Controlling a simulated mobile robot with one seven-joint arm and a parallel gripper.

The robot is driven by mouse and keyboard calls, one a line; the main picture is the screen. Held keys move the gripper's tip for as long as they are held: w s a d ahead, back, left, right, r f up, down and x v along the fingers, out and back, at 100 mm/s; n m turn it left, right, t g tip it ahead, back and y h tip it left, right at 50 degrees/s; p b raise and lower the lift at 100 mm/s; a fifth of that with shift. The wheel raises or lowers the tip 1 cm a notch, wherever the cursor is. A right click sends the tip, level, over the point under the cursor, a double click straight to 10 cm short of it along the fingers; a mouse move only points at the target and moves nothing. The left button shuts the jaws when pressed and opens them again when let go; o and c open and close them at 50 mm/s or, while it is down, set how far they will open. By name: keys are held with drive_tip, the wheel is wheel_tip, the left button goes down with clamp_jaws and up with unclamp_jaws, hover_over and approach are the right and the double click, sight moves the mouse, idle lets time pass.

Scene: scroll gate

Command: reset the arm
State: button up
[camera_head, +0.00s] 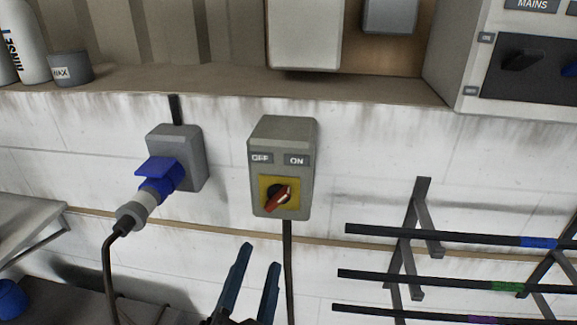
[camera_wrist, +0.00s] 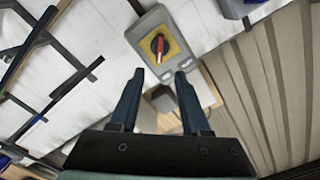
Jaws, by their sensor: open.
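My gripper (camera_head: 260,264) is open and empty, with its two dark blue fingers apart. In the head view it is at the bottom middle, below the grey switch box (camera_head: 260,190). The switch box has OFF and ON labels and a yellow plate with a red rotary knob (camera_head: 279,198), whose handle sits at a slant. In the wrist view my gripper (camera_wrist: 155,76) points toward the switch box (camera_wrist: 141,30) and its red knob (camera_wrist: 160,46), which lie beyond the fingertips. The fingers appear clear of the box.
A blue plug (camera_head: 160,180) sits in a grey wall socket (camera_head: 190,150) at the left. A wall rack with dark bars (camera_head: 420,236) stands at the right. A shelf (camera_head: 200,86) holds a cup labelled WAX (camera_head: 71,70) and a bottle. The MAINS panel (camera_head: 470,70) is at upper right.

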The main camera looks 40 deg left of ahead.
drive_tip(key=w+d+r+t+h+b, duration=0.3)
drive_tip(key=w+d+r+t+b, duration=0.2)
drive_tip(key=w+d+r+t, duration=0.45)
drive_tip(key=s+d+r+n+t+h+b, duration=0.1)
drive_tip(key=s+d+r+h+b, duration=0.3)
drive_tip(key=d+r, duration=1)
wheel_tip(320, 180, up, 3)
drive_tip(key=t+h, duration=0.1)
drive_tip(key=h, duration=0.1)
drive_tip(key=shift+f+n+t+h, duration=0.15)
drive_tip(key=shift+n+t+h, duration=0.15)
drive_tip(key=shift+n+t, duration=0.1)
drive_tip(key=shift+s, duration=0.1)
